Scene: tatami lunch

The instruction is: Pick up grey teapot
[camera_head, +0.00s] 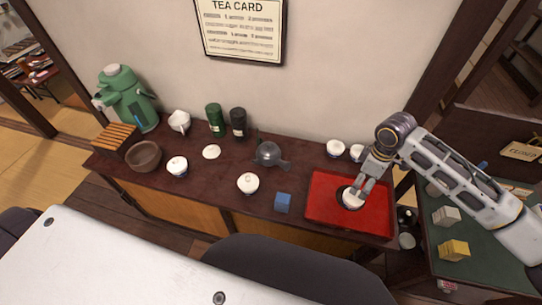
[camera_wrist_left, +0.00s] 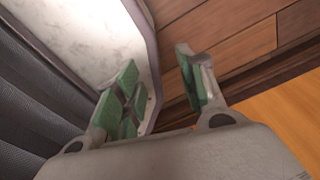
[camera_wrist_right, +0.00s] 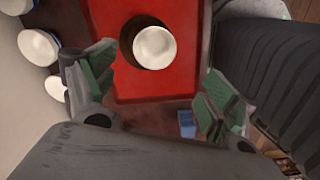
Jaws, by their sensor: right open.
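The grey teapot (camera_head: 268,153) stands upright on the dark counter, near its middle, with its spout and handle to the sides. It is not visible in either wrist view. My right gripper (camera_head: 362,190) is over the red tray, well to the right of the teapot. Its fingers are apart and empty in the right wrist view (camera_wrist_right: 152,85), near a white cup (camera_wrist_right: 155,47). My left gripper (camera_wrist_left: 160,78) shows only in the left wrist view, with its fingers apart and nothing between them, above the wooden floor.
A blue cube (camera_head: 283,202) and a lidded white bowl (camera_head: 248,183) sit in front of the teapot. Dark canisters (camera_head: 238,123) stand behind it to the left.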

